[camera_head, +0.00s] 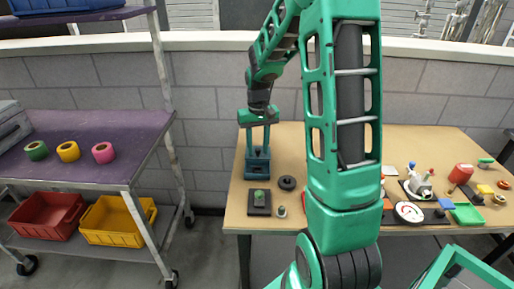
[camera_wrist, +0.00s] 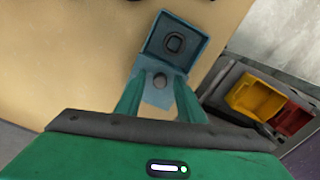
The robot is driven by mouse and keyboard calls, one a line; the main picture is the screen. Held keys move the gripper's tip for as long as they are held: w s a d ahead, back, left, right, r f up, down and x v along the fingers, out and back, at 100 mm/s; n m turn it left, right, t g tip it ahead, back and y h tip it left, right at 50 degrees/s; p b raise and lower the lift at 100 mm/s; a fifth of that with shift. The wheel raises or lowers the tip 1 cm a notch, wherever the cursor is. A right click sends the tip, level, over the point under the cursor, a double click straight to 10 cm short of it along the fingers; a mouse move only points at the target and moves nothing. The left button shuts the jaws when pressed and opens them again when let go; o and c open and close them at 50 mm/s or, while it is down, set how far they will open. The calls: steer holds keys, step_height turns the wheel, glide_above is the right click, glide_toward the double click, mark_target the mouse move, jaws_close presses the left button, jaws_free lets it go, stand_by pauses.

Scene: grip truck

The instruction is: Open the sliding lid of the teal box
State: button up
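The teal box (camera_head: 257,172) stands at the left end of the wooden table. In the wrist view the box (camera_wrist: 197,44) has a square recess with a dark square-shaped thing inside. A lighter teal panel with a round grey knob (camera_wrist: 160,81), seemingly the lid, lies on the side nearest my gripper and leaves this recess uncovered. My gripper (camera_head: 257,148) points down over the box. Its two fingers are apart in the wrist view (camera_wrist: 160,77), one on each side of the knob, with gaps visible. Whether the fingers touch the panel I cannot tell.
A black block with a green button (camera_head: 259,199) stands in front of the box, with a black ring (camera_head: 287,183) to its right. A purple shelf cart (camera_head: 90,130) with tape rolls and bins stands left, across a gap. Several small items lie on the table's right.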

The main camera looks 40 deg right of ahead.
mark_target(258, 149)
step_height(258, 149, up, 11)
steer(key=shift+f, duration=0.15)
stand_by(0.4)
stand_by(0.5)
steer(key=s+a+m, duration=0.1)
steer(key=s+a, duration=0.1)
steer(key=s, duration=1.2)
steer(key=s+a+m, duration=0.1)
steer(key=s+a, duration=0.2)
steer(key=s, duration=1.2)
steer(key=shift+a+f, duration=0.35)
steer(key=shift+f, duration=0.1)
steer(key=shift+w, duration=0.1)
